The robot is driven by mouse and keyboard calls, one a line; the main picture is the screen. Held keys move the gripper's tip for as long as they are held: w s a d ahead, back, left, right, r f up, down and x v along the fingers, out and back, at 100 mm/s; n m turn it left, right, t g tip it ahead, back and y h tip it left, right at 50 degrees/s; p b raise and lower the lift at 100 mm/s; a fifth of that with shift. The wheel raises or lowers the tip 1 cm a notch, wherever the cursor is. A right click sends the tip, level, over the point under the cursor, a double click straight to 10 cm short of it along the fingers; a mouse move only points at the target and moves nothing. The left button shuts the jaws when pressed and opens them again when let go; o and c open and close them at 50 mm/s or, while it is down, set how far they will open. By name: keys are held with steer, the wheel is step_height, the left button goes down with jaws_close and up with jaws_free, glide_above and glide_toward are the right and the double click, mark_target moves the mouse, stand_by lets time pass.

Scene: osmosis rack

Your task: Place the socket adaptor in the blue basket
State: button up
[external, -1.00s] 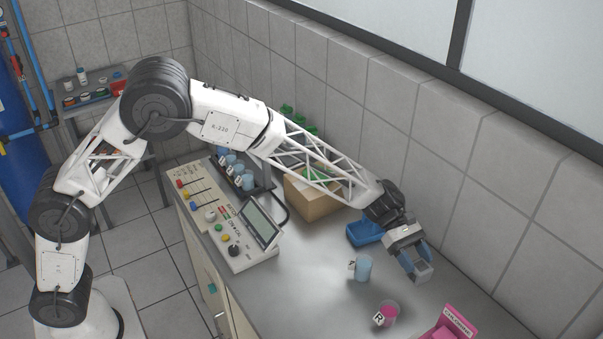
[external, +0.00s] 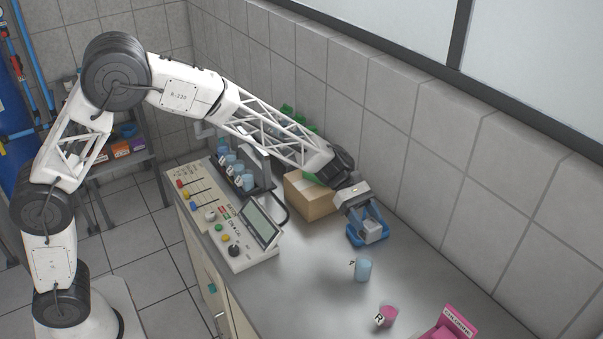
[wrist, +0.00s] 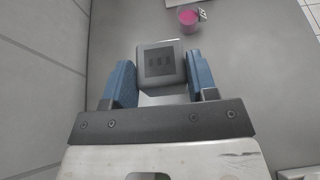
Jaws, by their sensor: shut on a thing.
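The socket adaptor is a small grey cube (wrist: 160,64) with a dark square face with slots. My gripper (wrist: 161,82) is shut on it, with one blue finger on each side. The basket does not show clearly in the wrist view.
A blue cup (external: 363,270) and a pink cup (external: 388,315) stand nearer the front. A control panel (external: 234,226) is at the left. The tiled wall runs close behind. The bench between panel and cups is clear.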

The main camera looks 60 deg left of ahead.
steer(key=s+a+r, duration=0.2)
steer(key=s+a, duration=0.4)
steer(key=a, duration=0.7)
steer(key=shift+s+n, duration=0.15)
steer(key=shift+n, duration=0.15)
steer(key=w+d, duration=0.1)
steer(key=w, duration=0.4)
steer(key=w+d+f, duration=0.1)
steer(key=w, duration=0.4)
steer(key=w+d, duration=0.1)
steer(key=w, duration=0.4)
steer(key=shift+w+d+f, duration=0.15)
steer(key=shift+w+d, duration=0.05)
steer(key=shift+w, duration=0.15)
steer(key=shift+f, duration=1.8)
steer(key=o, duration=0.9)
steer(key=shift+f, duration=0.1)
steer(key=shift+o, duration=0.2)
